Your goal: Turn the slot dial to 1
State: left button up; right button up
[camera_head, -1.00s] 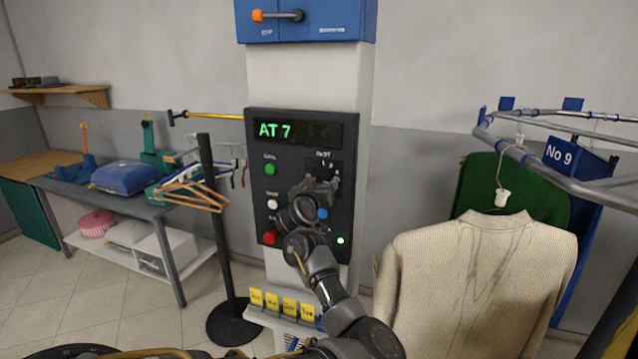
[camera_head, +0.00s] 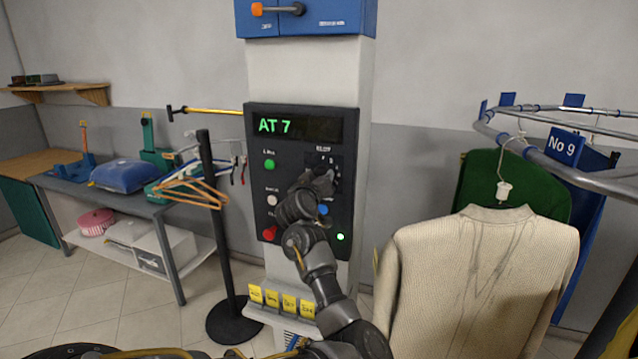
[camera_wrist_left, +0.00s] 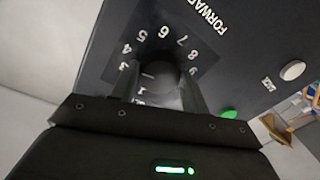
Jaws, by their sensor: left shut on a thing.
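The slot dial (camera_wrist_left: 158,74) is a dark round knob ringed by white digits on the black control panel (camera_head: 349,216). In the left wrist view it sits between the two fingers of my left gripper (camera_wrist_left: 158,92), which is shut on it. Digits 3 to 9 are readable around it; a finger covers part of the lower ring. I cannot clearly tell which digit the dial points to. In the head view my left gripper (camera_head: 322,183) is at the panel's right side and hides the dial. The green display (camera_head: 275,126) reads "AT 7". My right gripper is not in view.
Left of the dial are a green button (camera_head: 269,164), a white one (camera_head: 271,199) and a red one (camera_head: 270,232). A garment rail (camera_head: 580,180) with a beige sweater (camera_head: 480,280) stands at the right. A black post (camera_head: 215,220) stands left of the column.

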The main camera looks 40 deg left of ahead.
pick_arm(q)
jog(key=n+b, duration=0.7)
jog(key=n, duration=0.4)
jog(key=shift+h+b, duration=0.4)
jog(key=shift+r+n+h+b, duration=0.15)
jog(key=shift+n+h+b, duration=0.15)
jog(key=shift+n+b, duration=1.2)
jog(key=shift+n+p, duration=0.35)
jog(key=shift+n, duration=0.15)
jog(key=shift+r, duration=0.1)
jog(key=o, duration=1)
